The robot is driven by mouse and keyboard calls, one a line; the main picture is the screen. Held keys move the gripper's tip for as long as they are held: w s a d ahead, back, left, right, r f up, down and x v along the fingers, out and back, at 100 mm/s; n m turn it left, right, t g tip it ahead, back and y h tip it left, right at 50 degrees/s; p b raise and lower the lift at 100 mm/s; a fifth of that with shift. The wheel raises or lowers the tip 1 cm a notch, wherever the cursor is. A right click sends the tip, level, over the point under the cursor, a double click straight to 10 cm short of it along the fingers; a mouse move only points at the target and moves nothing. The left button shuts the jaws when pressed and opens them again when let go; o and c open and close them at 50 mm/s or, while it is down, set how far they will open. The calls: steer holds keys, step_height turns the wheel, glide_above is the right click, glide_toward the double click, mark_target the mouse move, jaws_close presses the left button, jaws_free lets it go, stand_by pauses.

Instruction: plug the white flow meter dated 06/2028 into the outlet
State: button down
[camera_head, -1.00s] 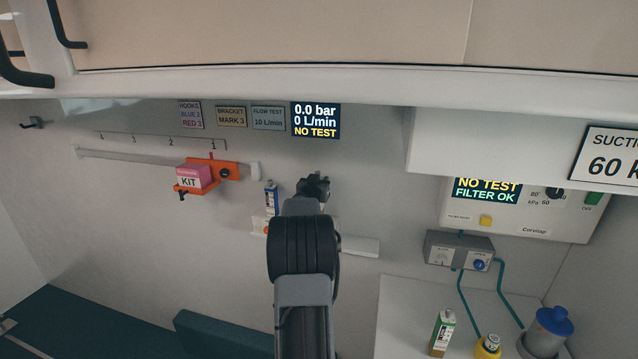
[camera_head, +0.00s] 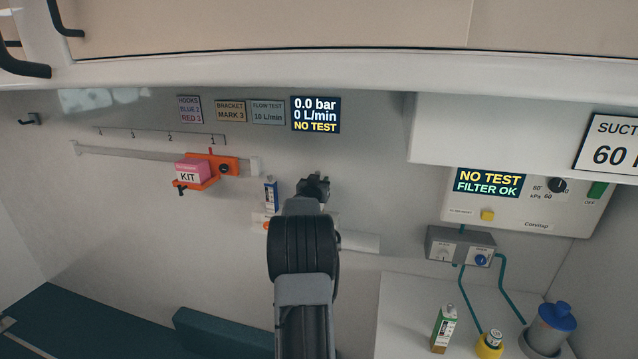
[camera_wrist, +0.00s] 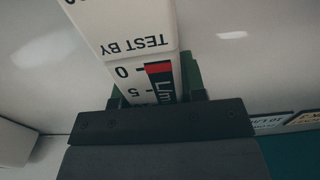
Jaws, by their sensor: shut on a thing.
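My gripper (camera_head: 313,187) is in front of the back wall, with my arm rising in the lower middle of the head view. In the wrist view my gripper (camera_wrist: 158,100) is shut on a white flow meter (camera_wrist: 125,28), marked "TEST BY" with a scale and a red and black band. Its date does not show, and the head view hides most of it behind my arm. A blue and white item (camera_head: 270,194) stands just left of my gripper. A pale wall strip (camera_head: 357,242) with an orange spot runs behind my arm. I cannot make out the outlet.
A pink kit (camera_head: 189,171) sits in an orange bracket (camera_head: 226,167) on the left rail. A display (camera_head: 316,115) reads 0.0 bar, 0 L/min, NO TEST. A suction unit (camera_head: 530,200) is at right, above a counter (camera_head: 405,310) with a carton (camera_head: 443,328) and a blue-lidded jar (camera_head: 550,330).

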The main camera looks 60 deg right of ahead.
steer(key=shift+f+b, duration=1.3)
steer(key=shift+f, duration=0.25)
steer(key=c, duration=0.9)
jaws_free()
steer(key=o, duration=0.3)
steer(key=shift+a, duration=0.1)
steer(key=b+v, duration=0.3)
steer(key=v, duration=1)
steer(key=shift+a, duration=0.3)
steer(key=shift+s+r, duration=0.1)
